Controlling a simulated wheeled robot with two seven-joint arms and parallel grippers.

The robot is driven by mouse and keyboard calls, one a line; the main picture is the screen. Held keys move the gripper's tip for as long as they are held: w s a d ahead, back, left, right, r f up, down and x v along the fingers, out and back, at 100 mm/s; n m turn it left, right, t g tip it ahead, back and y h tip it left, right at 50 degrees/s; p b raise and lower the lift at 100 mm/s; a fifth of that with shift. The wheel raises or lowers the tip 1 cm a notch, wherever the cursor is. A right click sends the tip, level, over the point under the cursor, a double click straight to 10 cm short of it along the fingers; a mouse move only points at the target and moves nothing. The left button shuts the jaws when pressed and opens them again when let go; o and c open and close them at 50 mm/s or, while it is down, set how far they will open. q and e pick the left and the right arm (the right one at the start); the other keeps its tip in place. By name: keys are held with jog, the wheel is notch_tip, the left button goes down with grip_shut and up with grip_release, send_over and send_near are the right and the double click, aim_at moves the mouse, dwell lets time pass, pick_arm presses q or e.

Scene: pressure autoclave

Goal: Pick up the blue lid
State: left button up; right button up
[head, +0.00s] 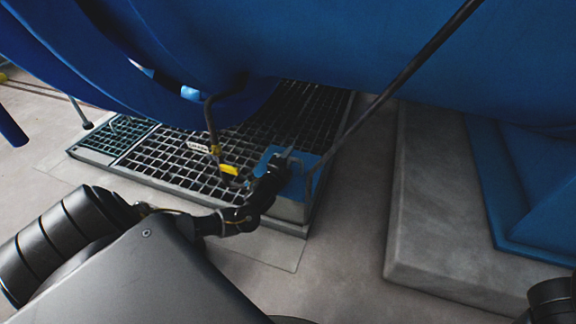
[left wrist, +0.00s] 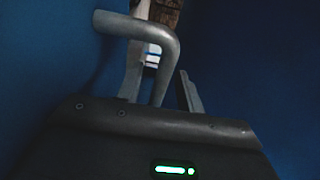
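A small box with a blue top, which looks like the blue lid (head: 299,184), and grey sides stands at the right end of the floor grating. My left gripper (head: 283,158) is over this blue top and covers part of it. In the left wrist view, the two fingers of my left gripper (left wrist: 162,88) stand apart. A gap shows between the bar and the right finger. Whether the bar belongs to the lid, I cannot tell. My right gripper is out of view.
A large blue vessel (head: 330,45) hangs over the grating (head: 180,158). A long dark rod (head: 400,80) slants down to the box. A thin pipe (head: 211,125) with yellow tags rises left of it. A concrete plinth (head: 440,220) stands at right; floor between is clear.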

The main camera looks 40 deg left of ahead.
pick_arm(q)
grip_shut()
dwell(1.4)
jog(key=shift+r, duration=0.15)
